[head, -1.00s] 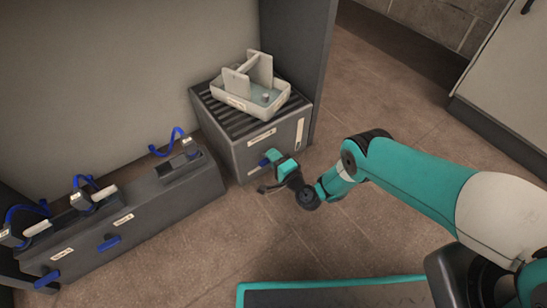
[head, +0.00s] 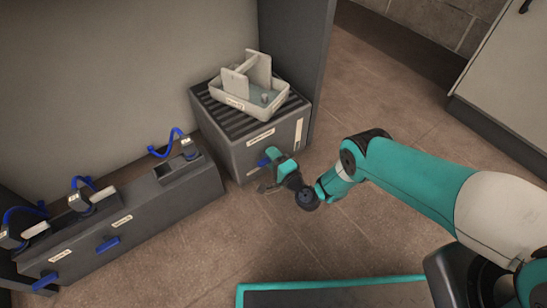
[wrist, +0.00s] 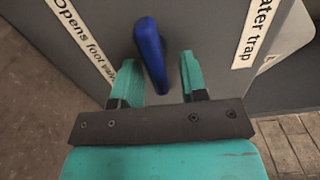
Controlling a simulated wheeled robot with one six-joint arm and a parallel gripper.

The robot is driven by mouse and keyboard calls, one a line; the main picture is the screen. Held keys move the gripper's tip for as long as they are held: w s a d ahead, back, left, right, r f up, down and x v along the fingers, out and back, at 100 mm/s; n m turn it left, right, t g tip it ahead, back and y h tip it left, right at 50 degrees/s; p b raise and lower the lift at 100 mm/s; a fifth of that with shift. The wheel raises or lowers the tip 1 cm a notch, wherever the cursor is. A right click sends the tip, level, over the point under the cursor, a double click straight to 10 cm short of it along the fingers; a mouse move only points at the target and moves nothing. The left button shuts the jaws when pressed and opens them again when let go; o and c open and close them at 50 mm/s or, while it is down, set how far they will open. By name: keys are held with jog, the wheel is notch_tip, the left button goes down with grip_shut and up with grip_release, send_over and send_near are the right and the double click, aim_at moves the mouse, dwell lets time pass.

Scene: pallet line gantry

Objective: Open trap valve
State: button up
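The grey cabinet (head: 285,140) stands beside the wall with a blue handle (head: 263,163) low on its front face. In the wrist view the blue handle (wrist: 150,55) is a rounded bar, slightly tilted. It stands between the teal fingers of my gripper (wrist: 161,80), with a gap on both sides. My gripper (head: 270,160) is open at the handle. A label reading "Opens foot valve" (wrist: 85,40) is left of the handle, and one ending in "ater trap" (wrist: 257,30) is right of it.
A pale tray (head: 245,108) with upright plates sits on the cabinet's ribbed top. A long dark bench (head: 140,230) with blue handles and blue hoses runs at left. A dark post (head: 300,50) rises behind the cabinet. The tiled floor in front is clear.

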jog(key=p+v, duration=1.2)
jog(key=v, duration=0.5)
jog(key=shift+p, duration=0.3)
jog(key=shift+s+d, duration=0.2)
jog(key=shift+d, duration=0.05)
